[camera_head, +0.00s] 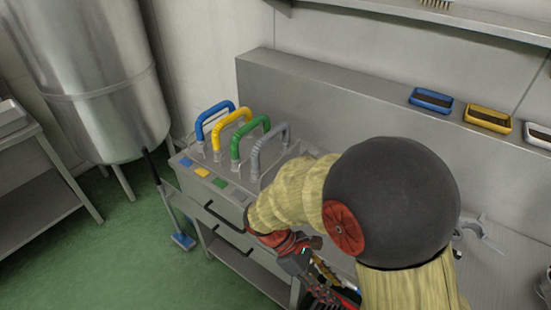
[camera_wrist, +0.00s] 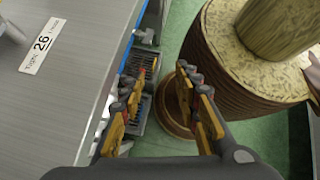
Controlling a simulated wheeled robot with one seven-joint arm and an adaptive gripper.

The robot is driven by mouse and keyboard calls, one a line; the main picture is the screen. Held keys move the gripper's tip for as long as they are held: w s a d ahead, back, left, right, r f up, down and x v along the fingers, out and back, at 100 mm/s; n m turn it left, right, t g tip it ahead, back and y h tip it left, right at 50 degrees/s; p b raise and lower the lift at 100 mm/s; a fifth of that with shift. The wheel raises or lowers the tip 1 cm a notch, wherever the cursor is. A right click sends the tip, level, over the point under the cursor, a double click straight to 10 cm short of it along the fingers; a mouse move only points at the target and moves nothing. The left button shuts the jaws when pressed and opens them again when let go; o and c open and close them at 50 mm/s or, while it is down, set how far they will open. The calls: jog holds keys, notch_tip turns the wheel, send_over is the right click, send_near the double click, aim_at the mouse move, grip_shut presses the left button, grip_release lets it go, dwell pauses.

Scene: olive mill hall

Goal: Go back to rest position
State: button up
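My gripper (camera_head: 328,288) hangs low in front of the steel counter in the head view, partly hidden by my own arm. In the wrist view my gripper (camera_wrist: 158,98) has its two fingers spread apart, with nothing between the tips. A counter edge with a label reading 26 (camera_wrist: 42,45) lies to the left of the fingers. Grey slotted baskets (camera_wrist: 138,75) show below, just beyond the left finger.
A steel cabinet (camera_head: 205,190) carries blue, yellow, green and grey loop handles (camera_head: 270,145). A steel tank (camera_head: 95,85) stands left, near a blue-headed broom (camera_head: 183,241). Blue, yellow and white trays (camera_head: 487,117) sit on the back ledge. Green floor is clear at lower left.

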jog(key=s+d+r+m+t+y, duration=0.1)
jog(key=d+r+m+t+y, duration=0.1)
jog(key=r+m+t+y, duration=0.2)
jog(key=s+d+r+m+t+y, duration=0.2)
jog(key=r+m, duration=0.8)
jog(key=r, duration=0.6)
jog(key=d+t+y, duration=0.1)
jog(key=t+y, duration=0.1)
jog(key=t, duration=0.1)
jog(key=shift+t, duration=0.4)
dwell(1.0)
